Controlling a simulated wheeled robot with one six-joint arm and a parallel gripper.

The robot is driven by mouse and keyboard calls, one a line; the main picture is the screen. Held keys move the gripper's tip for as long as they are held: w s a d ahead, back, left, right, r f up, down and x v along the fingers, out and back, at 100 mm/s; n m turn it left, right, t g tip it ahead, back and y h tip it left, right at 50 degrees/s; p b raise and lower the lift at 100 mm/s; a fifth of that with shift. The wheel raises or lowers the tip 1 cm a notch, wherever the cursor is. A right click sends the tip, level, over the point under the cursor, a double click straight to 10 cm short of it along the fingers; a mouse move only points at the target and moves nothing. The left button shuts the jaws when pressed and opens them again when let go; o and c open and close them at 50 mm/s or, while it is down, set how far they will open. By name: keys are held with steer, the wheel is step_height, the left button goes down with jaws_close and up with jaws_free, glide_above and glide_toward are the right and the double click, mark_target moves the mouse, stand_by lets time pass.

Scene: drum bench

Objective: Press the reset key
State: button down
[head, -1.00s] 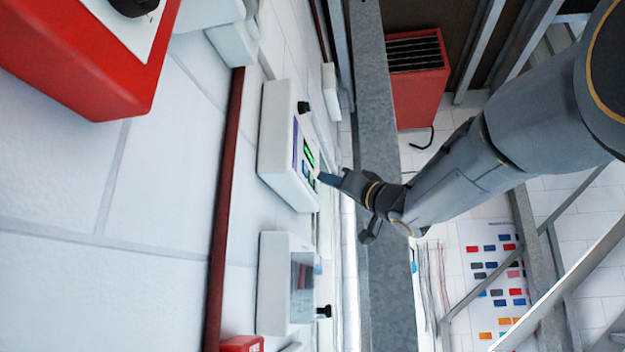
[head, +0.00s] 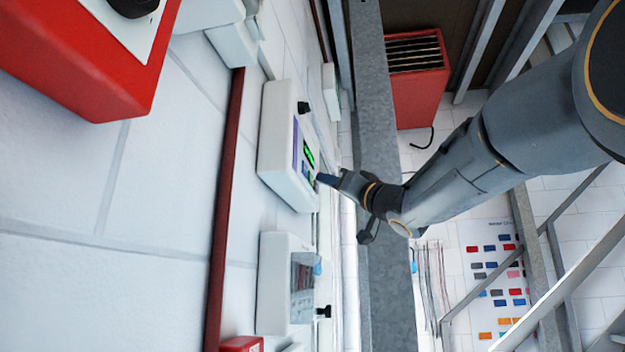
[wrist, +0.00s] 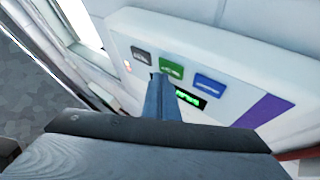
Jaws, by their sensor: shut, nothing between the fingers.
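A white wall-mounted control box (head: 280,130) with a purple stripe and a green-lit display (head: 309,153) is left of centre in the head view. In the wrist view the box (wrist: 240,62) carries a dark grey key (wrist: 141,55), a green key (wrist: 171,69) and a blue key (wrist: 209,84) in a row. Key labels are too small to read. My gripper (head: 322,178) is shut and empty, with its tip at the key side of the box's face. In the wrist view the gripper (wrist: 157,78) points between the grey and green keys; I cannot tell whether it touches.
A second white box (head: 275,285) with a dark window and a black knob is mounted below the first. A large red box (head: 90,60) is at upper left. A grey beam (head: 375,130) runs behind my wrist. A red cabinet (head: 418,85) stands beyond it.

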steer(key=shift+a, duration=0.25)
steer(key=shift+w+a, duration=0.1)
steer(key=shift+a, duration=0.1)
stand_by(0.5)
steer(key=shift+d, duration=0.15)
steer(key=shift+d+p, duration=0.35)
steer(key=shift+d, duration=0.15)
steer(key=s+d+p, duration=0.1)
steer(key=d, duration=0.5)
steer(key=shift+s, duration=0.2)
stand_by(0.6)
